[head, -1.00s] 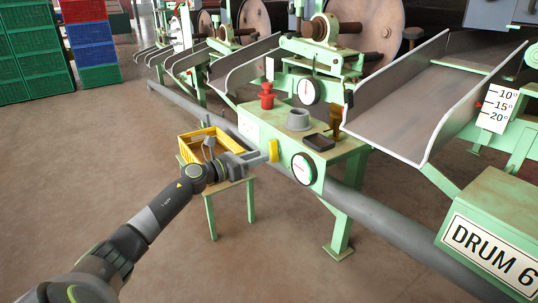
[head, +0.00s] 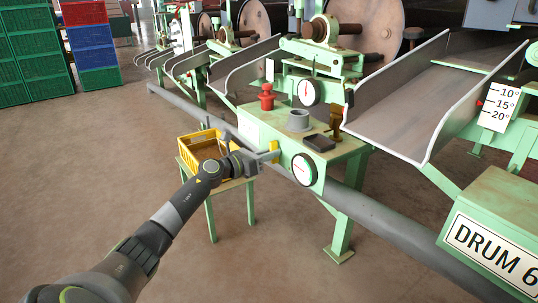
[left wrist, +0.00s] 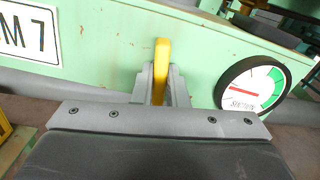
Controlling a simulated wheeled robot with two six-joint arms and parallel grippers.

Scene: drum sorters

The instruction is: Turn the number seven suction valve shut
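The suction valve's yellow lever (head: 274,146) is on the front of the green machine stand. In the left wrist view the lever (left wrist: 161,58) stands upright against the green panel. My left gripper (head: 268,154) has a finger on each side of the lever, close against it with no clear gap; in the left wrist view the gripper (left wrist: 161,85) appears shut on it. My right gripper is not in view.
A drum label ending in "M 7" (left wrist: 22,32) is on the panel. The stand's top holds a red knob (head: 266,98), a grey ring (head: 298,120) and a dark tray (head: 318,143). A grey pipe (head: 370,213) runs below.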

